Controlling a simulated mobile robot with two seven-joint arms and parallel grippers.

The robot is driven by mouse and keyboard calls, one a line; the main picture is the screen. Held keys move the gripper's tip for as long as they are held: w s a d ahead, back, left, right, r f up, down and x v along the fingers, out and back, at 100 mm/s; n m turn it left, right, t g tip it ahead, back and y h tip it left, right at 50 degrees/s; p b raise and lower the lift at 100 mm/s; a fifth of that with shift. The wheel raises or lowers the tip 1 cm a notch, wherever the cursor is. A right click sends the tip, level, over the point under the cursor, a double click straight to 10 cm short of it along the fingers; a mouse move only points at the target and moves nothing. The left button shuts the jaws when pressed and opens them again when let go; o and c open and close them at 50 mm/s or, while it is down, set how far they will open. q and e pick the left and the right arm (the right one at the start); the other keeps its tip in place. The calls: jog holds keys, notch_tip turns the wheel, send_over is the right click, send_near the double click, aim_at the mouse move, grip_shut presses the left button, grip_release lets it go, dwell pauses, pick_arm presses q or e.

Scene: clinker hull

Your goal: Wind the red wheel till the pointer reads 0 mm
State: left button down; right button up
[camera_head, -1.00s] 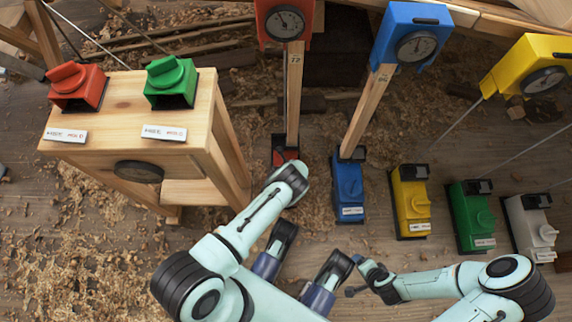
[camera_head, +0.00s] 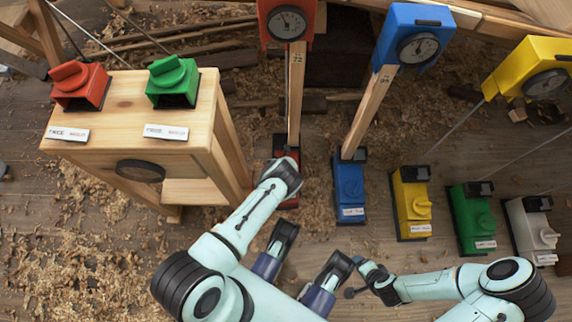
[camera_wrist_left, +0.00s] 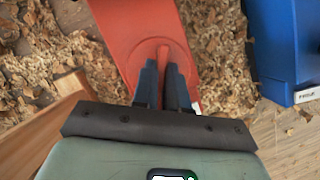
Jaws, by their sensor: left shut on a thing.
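The red winch box (camera_head: 284,144) stands on the floor, mostly hidden under my left wrist in the head view. In the left wrist view the red box (camera_wrist_left: 125,25) carries the round red wheel (camera_wrist_left: 163,48) with a raised handle bar. My left gripper (camera_wrist_left: 164,80) is shut on that bar, a finger on each side. Above, the red dial housing (camera_head: 275,42) sits on a wooden post marked 72. Its dial (camera_head: 287,23) has a pointer leaning up and left; the scale is too small to read. My right gripper (camera_head: 355,277) looks open and empty, well to the right.
A blue box (camera_head: 349,190) stands close to the right of the red one, with yellow (camera_head: 411,203), green (camera_head: 472,217) and white (camera_head: 533,228) boxes beyond. A wooden stand (camera_head: 130,130) with red and green knobs is close on the left. Shavings litter the floor.

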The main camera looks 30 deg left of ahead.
pick_arm(q)
jog(key=shift+f+m, duration=0.1)
jog(key=shift+m, duration=0.2)
jog(key=c, duration=1.2)
grip_release()
jog(key=shift+o, duration=0.2)
pick_arm(e)
jog(key=shift+w+r, duration=0.1)
jog(key=shift+r, duration=0.05)
pick_arm(q)
jog(key=shift+s+r+p, duration=0.1)
jog(key=shift+r+p, duration=0.2)
jog(key=shift+r, duration=0.1)
jog(key=shift+p+v, duration=0.9)
jog(key=shift+v, duration=0.3)
jog(key=p+v, duration=0.5)
jog(key=v, duration=0.5)
pick_arm(e)
jog(key=s+a+r+n+g+y, duration=0.1)
jog(key=s+a+r+g, duration=0.1)
jog(key=s+a+r, duration=0.3)
jog(key=shift+s+r+y, duration=0.3)
jog(key=shift+s+r, duration=0.45)
jog(key=shift+r, duration=1.35)
